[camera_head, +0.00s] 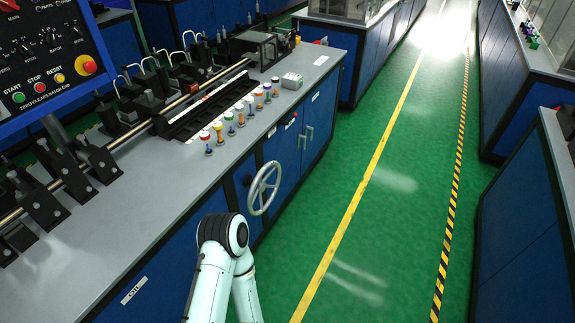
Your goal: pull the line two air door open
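A pair of blue cabinet doors (291,155) with two vertical metal handles (306,138) is in the front of the near machine, right of centre; both look closed. A small white label (272,132) is on the cabinet front, too small to read, so I cannot tell which door is the line two air door. Another blue panel (150,270) at the lower left carries a label reading "OIL" (134,290). One of my arms, pale with a dark joint, rises from the bottom edge in front of the cabinet. Neither gripper is in view.
A grey handwheel (263,188) sticks out from the cabinet front between my arm and the handles. A control panel (50,55) stands at upper left. The green floor aisle (385,210) to the right is clear.

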